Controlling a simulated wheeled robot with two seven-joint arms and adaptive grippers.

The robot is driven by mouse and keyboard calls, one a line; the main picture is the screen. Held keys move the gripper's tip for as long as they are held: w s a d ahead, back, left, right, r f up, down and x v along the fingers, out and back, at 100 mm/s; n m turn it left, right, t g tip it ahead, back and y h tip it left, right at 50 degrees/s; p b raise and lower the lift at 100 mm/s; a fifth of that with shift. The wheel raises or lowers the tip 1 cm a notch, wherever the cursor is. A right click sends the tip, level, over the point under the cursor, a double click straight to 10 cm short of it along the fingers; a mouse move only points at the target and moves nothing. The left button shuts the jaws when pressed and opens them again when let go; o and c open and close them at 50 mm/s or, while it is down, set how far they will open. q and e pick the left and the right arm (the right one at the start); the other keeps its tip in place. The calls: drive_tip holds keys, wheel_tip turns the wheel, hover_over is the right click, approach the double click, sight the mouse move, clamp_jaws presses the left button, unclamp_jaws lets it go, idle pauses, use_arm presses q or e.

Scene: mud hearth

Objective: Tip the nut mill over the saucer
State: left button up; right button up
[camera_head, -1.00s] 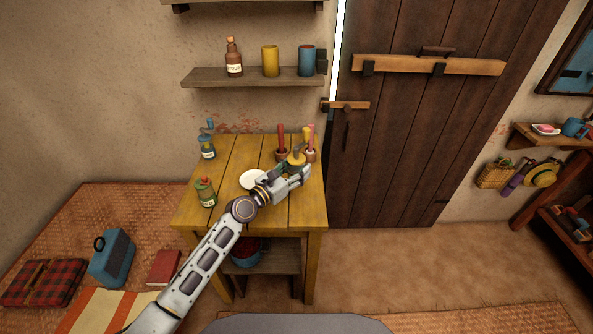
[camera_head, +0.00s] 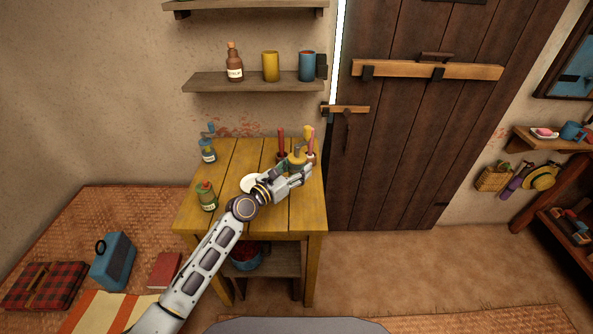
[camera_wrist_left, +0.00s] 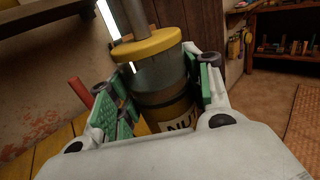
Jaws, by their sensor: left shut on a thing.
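The nut mill (camera_wrist_left: 158,68) has a yellow cap, a clear upper body and a label reading "NUT". In the wrist view it sits between the green pads of my left gripper (camera_wrist_left: 160,92), which is shut on it. In the head view the mill (camera_head: 297,158) is partly hidden by my left gripper (camera_head: 298,172), at the right part of the table. The white saucer (camera_head: 250,182) lies on the table left of the mill, partly covered by my wrist. My right gripper is out of view.
The yellow wooden table (camera_head: 232,160) also bears a blue-topped bottle (camera_head: 208,152), a green bottle (camera_head: 207,195) and red sticks in pots (camera_head: 282,140) close behind the mill. A wall shelf (camera_head: 250,82) hangs above. The table's front right is clear.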

use_arm(q)
drive_tip(key=r, duration=0.2)
drive_tip(key=w+r+p, duration=0.1)
drive_tip(key=r, duration=0.1)
drive_tip(key=r+p, duration=0.1)
drive_tip(key=shift+w+a+r, duration=0.2)
drive_tip(key=shift+w+r, duration=0.05)
drive_tip(key=shift+r, duration=0.15)
drive_tip(key=w+a+r+n+t+y+p, duration=0.25)
drive_tip(key=w+a, duration=0.25)
drive_tip(key=a, duration=0.3)
drive_tip(key=w+a+r+n+t+y+p, duration=0.1)
drive_tip(key=w+a+r+y+p, duration=0.2)
drive_tip(key=w+a, duration=0.3)
drive_tip(key=a+f+n+p, duration=0.1)
drive_tip(key=a+f, duration=0.9)
drive_tip(key=f, duration=0.2)
drive_tip(key=shift+s+y, duration=0.15)
drive_tip(key=shift+y, duration=0.2)
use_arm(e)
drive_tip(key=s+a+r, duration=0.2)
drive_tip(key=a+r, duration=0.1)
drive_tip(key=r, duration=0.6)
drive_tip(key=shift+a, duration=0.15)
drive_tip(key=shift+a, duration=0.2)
